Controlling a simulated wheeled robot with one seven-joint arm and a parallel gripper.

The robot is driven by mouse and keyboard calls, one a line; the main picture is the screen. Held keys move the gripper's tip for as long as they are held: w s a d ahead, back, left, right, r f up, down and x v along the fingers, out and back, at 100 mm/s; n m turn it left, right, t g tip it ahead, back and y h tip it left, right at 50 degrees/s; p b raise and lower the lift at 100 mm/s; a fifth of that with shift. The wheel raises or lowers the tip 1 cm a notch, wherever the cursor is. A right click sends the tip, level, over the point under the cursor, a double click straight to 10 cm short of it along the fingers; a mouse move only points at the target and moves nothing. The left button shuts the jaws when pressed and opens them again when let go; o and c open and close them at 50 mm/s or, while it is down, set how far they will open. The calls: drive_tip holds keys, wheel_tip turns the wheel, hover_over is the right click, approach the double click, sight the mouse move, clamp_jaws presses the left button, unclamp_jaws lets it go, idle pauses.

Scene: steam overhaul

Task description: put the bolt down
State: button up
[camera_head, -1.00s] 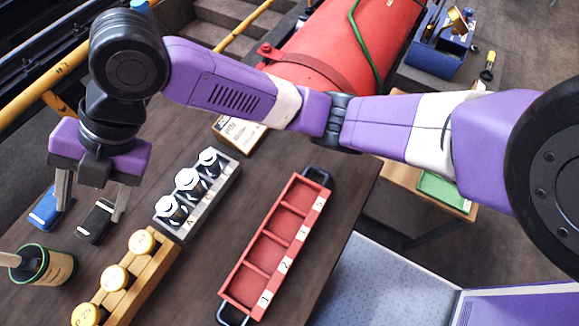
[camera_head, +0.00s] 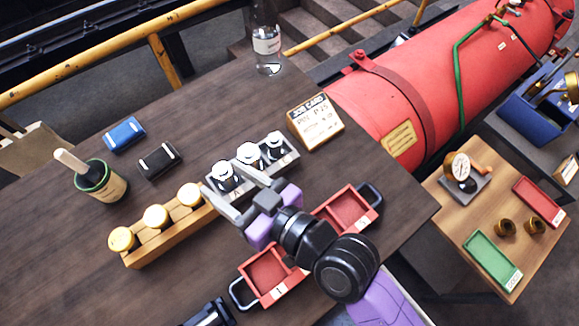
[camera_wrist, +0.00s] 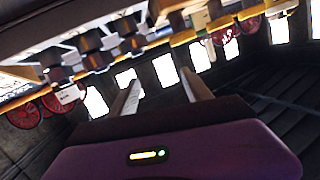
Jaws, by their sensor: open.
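In the head view, a grey block (camera_head: 238,192) holds black, white-topped pieces (camera_head: 249,153) upright; I cannot tell whether one is the bolt. No loose bolt is clear. My gripper (camera_head: 231,188) is open over the block, its fingers appearing either side of the nearest piece (camera_head: 224,176). In the wrist view, the gap between the fingertips (camera_wrist: 157,88) is empty. A red compartment tray (camera_head: 345,210) lies beside the block, its middle hidden by my arm. Its visible end compartments look empty.
A wooden block (camera_head: 180,228) with yellow-topped pieces, a green-rimmed pot (camera_head: 98,183), blue (camera_head: 124,134) and black (camera_head: 160,159) boxes stand left. A job card (camera_head: 315,121) and bottle (camera_head: 267,50) stand behind.

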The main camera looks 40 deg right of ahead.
drive_tip(key=s+d+f+h, duration=0.1)
drive_tip(key=s+d, duration=0.1)
drive_tip(key=s, duration=0.1)
drive_tip(key=s+d+f+m+h, duration=0.1)
drive_tip(key=s+d, duration=0.2)
drive_tip(key=s, duration=0.1)
drive_tip(key=s+d+f+m+h, duration=0.1)
drive_tip(key=s+d, duration=0.1)
drive_tip(key=s, duration=0.2)
drive_tip(key=shift+d+f+h, duration=0.2)
drive_tip(key=shift+f+h, duration=0.1)
drive_tip(key=s+d+r, duration=0.3)
drive_tip(key=s+d, duration=0.3)
drive_tip(key=s, duration=0.5)
drive_tip(key=shift+d+n+h, duration=0.3)
drive_tip(key=shift+h, duration=0.1)
